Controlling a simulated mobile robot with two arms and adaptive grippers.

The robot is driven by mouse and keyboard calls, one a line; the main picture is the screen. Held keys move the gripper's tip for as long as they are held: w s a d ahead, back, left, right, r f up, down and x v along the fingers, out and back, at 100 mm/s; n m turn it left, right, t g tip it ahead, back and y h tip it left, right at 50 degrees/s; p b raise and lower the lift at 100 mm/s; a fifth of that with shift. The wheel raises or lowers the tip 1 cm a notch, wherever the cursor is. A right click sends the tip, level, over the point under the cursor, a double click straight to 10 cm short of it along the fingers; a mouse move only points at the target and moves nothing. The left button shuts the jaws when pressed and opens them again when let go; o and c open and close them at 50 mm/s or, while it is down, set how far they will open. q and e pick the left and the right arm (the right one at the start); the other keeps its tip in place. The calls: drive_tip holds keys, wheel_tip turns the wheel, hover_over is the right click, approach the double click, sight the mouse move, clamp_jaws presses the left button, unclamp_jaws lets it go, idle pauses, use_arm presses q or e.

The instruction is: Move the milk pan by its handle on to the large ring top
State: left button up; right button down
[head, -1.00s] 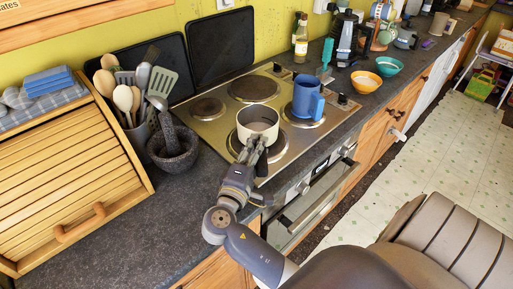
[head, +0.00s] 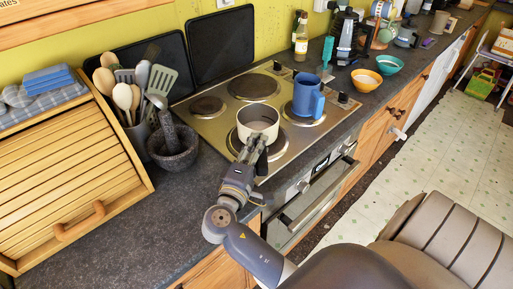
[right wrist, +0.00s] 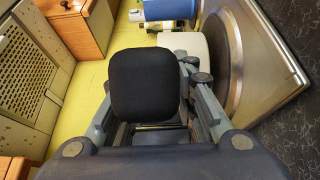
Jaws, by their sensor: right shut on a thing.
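The milk pan (head: 258,120) is a pale, round, open pan at the near side of the hob, over the near ring (head: 274,143), which it partly hides. I cannot tell whether its base touches the hob. My right gripper (head: 257,144) is shut on its dark handle, at the pan's near side. In the right wrist view the black handle (right wrist: 147,83) stands between the fingers, with part of the pale pan (right wrist: 190,47) behind it. A broad dark ring (head: 254,88) at the back of the hob is bare. My left gripper is not in view.
A blue jug (head: 307,96) stands on the right ring, close to the pan. A smaller ring (head: 207,107) at the left is bare. A stone mortar (head: 173,155) and a utensil pot (head: 137,133) stand left of the hob. Bowls (head: 366,80) stand at the right.

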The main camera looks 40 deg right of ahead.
drive_tip(key=shift+f+b, duration=0.6)
idle(1.0)
drive_tip(key=c, duration=1.2)
unclamp_jaws()
drive_tip(key=shift+f, duration=0.15)
drive_tip(key=shift+s, duration=0.1)
drive_tip(key=shift+v, duration=3.95)
drive_tip(key=shift+a, duration=0.1)
